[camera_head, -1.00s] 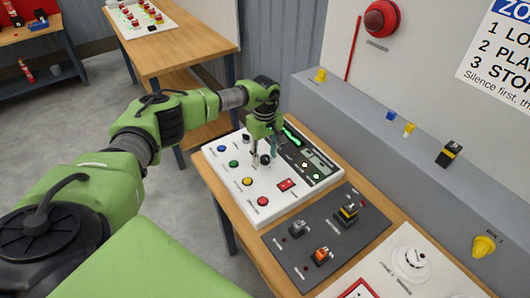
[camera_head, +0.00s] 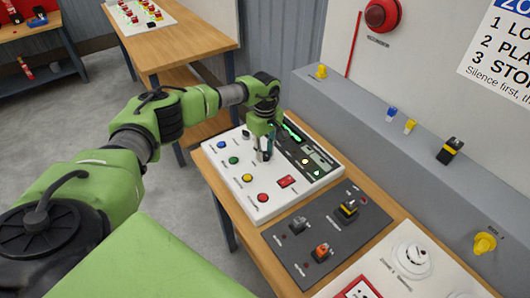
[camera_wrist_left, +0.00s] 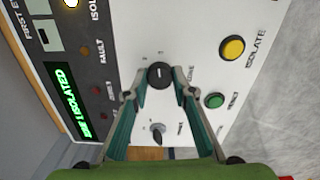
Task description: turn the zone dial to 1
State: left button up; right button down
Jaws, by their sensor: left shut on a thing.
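The white control panel (camera_head: 226,178) lies on the wooden bench. The zone dial (camera_wrist_left: 159,72), a round black knob with a pale pointer line, shows in the left wrist view between my left fingertips (camera_wrist_left: 160,82). My left gripper (camera_head: 264,154) points down at the panel and is shut on this dial, hiding most of it in the head view. The numbers round the dial are too small to read. A second small knob (camera_wrist_left: 157,130) shows between the fingers, nearer the palm. My right gripper is not in view.
Beside the dial are a yellow button (camera_wrist_left: 232,48), a green button (camera_wrist_left: 214,101) and a lit green display (camera_wrist_left: 68,100). A dark switch panel (camera_head: 325,232) and a white detector (camera_head: 411,260) lie to the right. A grey ledge (camera_head: 360,115) runs behind the bench.

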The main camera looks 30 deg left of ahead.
pick_arm(q)
jog(key=n+b, duration=0.1)
jog(key=n, duration=0.2)
jog(key=shift+f+b, duration=0.1)
jog(key=shift+b, duration=0.3)
jog(key=n+b, duration=0.1)
jog(key=n, duration=0.3)
jog(key=shift+n+b, duration=0.3)
jog(key=shift+n, duration=0.1)
jog(key=n+b, duration=0.1)
jog(key=n, duration=0.3)
jog(key=shift+n, duration=0.3)
jog(key=n, duration=0.4)
jog(key=shift+b, duration=0.3)
jog(key=o, duration=1.1)
